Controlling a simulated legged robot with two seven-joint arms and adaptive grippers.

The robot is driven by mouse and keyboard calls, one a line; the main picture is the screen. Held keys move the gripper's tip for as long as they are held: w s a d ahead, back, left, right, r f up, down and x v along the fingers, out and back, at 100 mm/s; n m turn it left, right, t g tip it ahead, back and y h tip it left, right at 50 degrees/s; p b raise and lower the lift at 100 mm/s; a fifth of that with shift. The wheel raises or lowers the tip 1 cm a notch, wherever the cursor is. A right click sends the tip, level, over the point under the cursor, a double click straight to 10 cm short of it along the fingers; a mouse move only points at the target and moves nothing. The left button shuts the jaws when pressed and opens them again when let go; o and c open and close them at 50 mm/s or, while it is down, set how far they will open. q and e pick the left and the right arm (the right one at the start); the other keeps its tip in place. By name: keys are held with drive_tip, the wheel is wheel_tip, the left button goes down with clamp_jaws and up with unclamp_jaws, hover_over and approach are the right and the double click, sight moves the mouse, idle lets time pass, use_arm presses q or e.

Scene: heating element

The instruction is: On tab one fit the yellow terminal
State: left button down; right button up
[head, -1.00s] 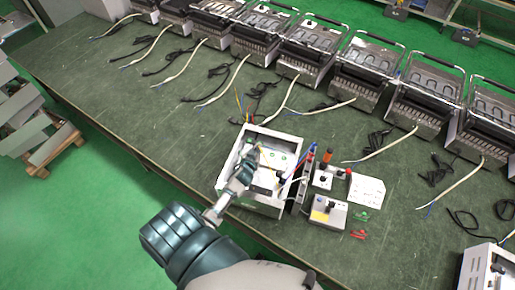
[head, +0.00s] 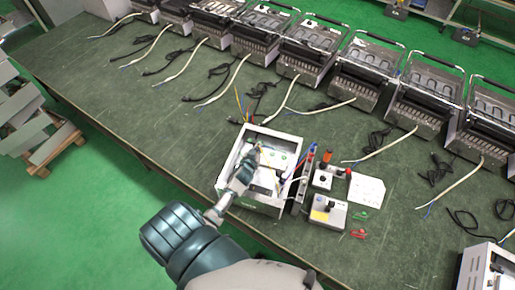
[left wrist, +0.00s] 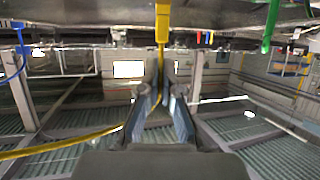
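In the head view, my left gripper (head: 250,163) reaches into the open white metal housing (head: 236,160) from its near left side. In the left wrist view, the fingers (left wrist: 161,100) are closed around the yellow terminal (left wrist: 162,24), which points up from between them. Its top end meets the dark metal edge at the top of that view. A yellow wire (left wrist: 62,145) runs from the fingers to the left. A green terminal (left wrist: 269,30) and a blue one (left wrist: 20,38) hang nearby, apart from the fingers. I cannot make out which tab is tab one, or whether the terminal is seated.
Right of the housing stand two small test boxes (head: 322,215), a white paper (head: 366,190), and red and green clips (head: 359,233). A row of heaters (head: 370,72) with loose cables lines the far side of the green table (head: 125,100). The table's left part is mostly clear.

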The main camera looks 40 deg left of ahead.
idle(0.3)
use_arm(q)
drive_tip(key=shift+f+b, duration=0.85)
drive_tip(key=shift+f, duration=0.4)
drive_tip(key=c, duration=1.2)
unclamp_jaws()
drive_tip(key=shift+c, duration=0.2)
drive_tip(key=v, duration=1.2)
drive_tip(key=shift+f, duration=0.15)
